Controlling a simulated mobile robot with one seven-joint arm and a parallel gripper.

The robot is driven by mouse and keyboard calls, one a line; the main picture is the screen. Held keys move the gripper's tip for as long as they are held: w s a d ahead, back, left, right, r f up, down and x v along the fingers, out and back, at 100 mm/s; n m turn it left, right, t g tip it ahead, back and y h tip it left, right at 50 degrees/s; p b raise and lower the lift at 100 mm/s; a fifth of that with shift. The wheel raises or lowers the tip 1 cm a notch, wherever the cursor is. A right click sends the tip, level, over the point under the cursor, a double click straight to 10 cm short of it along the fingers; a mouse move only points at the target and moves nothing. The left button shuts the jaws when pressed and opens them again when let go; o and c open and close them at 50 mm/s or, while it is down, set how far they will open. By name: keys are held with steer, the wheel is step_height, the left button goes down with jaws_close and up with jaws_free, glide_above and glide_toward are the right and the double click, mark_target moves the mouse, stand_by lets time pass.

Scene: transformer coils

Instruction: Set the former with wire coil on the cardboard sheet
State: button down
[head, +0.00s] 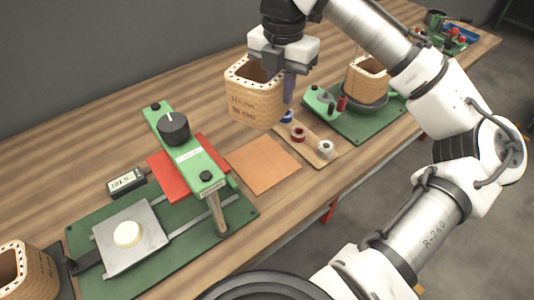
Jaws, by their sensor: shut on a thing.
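My gripper (279,74) is shut on the wall of a tan, hollow, rounded-square former (254,98). One dark finger shows outside the right side of the former; the other is hidden inside it. The former is held upright in the air, with dark dots around its rim and printed lettering on its front. I cannot make out separate wire turns on it. An orange-brown cardboard sheet (262,164) lies flat and bare on the wooden bench, below the held former and apart from it.
A green press-like fixture (186,155) with a red sheet (168,175) stands left of the cardboard. A wooden board with spools (297,135) is at its right. Another tan former (366,80) sits on a round stand behind, and one (24,272) is at lower left.

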mark_target(280, 112)
step_height(280, 112, down, 18)
steer(key=shift+r+p, duration=0.1)
steer(key=shift+p, duration=0.6)
steer(key=shift+f, duration=0.2)
steer(key=c, duration=1.3)
jaws_free()
steer(key=shift+r, duration=0.1)
step_height(280, 112, up, 12)
steer(key=shift+r+b, duration=0.1)
steer(key=shift+b, duration=0.4)
